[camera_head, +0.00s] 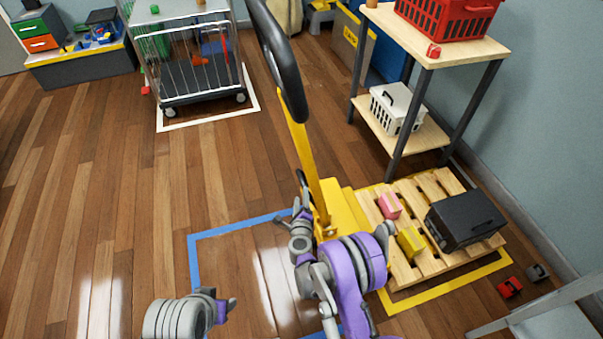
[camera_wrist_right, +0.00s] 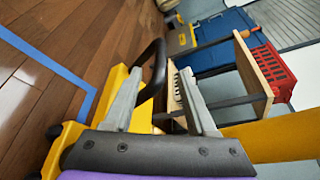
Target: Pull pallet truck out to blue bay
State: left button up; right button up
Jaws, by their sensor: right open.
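The yellow pallet truck (camera_head: 346,205) stands at the front of a wooden pallet (camera_head: 432,262). Its yellow shaft rises to a black loop handle (camera_head: 287,75), which also shows in the right wrist view (camera_wrist_right: 158,68). The blue bay (camera_head: 240,224) is a blue tape outline on the floor, left of the truck. My right gripper (camera_head: 291,200) is beside the truck's lower front, fingers apart; the right wrist view shows the open fingers (camera_wrist_right: 158,105) with yellow truck parts between or beyond them, contact unclear. My left gripper (camera_head: 222,304) is low over the floor, its jaws unclear.
The pallet carries a black box (camera_head: 465,220), a pink block (camera_head: 389,206) and a yellow block (camera_head: 411,242). Yellow tape (camera_head: 450,284) edges its spot. A shelf (camera_head: 420,140) stands behind, close to the wall. A cage trolley (camera_head: 198,75) stands far left. Open floor lies left.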

aim_at(301, 180)
jog(key=b+x, duration=0.1)
jog(key=x, duration=0.9)
jog(key=shift+r, duration=0.1)
grip_shut()
dwell(1.2)
